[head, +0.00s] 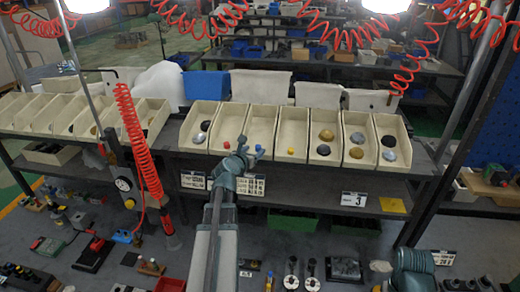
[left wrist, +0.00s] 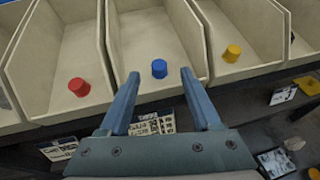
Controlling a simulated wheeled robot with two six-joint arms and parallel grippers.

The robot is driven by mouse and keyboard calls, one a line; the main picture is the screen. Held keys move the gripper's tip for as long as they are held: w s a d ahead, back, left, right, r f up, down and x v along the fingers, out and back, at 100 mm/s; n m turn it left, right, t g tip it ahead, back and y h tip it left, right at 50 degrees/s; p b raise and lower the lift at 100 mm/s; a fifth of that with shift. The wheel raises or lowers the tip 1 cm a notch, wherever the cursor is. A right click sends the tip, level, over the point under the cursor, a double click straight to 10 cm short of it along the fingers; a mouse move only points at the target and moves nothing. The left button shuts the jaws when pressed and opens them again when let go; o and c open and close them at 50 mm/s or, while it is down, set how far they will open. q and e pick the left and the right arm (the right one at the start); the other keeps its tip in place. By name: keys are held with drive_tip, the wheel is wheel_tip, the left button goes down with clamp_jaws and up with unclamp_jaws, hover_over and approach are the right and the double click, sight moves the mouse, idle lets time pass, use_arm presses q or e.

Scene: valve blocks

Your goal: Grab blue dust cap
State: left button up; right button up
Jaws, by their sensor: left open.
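The blue dust cap (left wrist: 159,69) sits near the front edge of a cream bin (left wrist: 152,35) in the left wrist view. In the head view the blue cap (head: 259,151) shows just right of my left gripper (head: 242,151). My left gripper is open and empty, its two fingers (left wrist: 160,74) pointing into the bin. In the wrist picture the cap appears between the fingertips; I cannot tell how far beyond them it lies. My right gripper is not in view.
A red cap (left wrist: 79,87) sits in the bin to the left and a yellow cap (left wrist: 232,53) in the bin to the right. Bin walls separate the caps. The shelf (head: 310,177) runs below the bins, with labels hanging from it. A red coiled hose (head: 138,140) hangs left.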

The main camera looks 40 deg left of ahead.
sight(258, 148)
use_arm(q)
drive_tip(key=x, duration=0.3)
drive_tip(key=shift+a+f+b, duration=0.15)
drive_tip(key=shift+a+b, duration=0.05)
drive_tip(key=shift+b, duration=0.15)
drive_tip(key=shift+w, duration=0.35)
drive_tip(key=shift+s, duration=0.1)
drive_tip(key=shift+c, duration=0.7)
clamp_jaws()
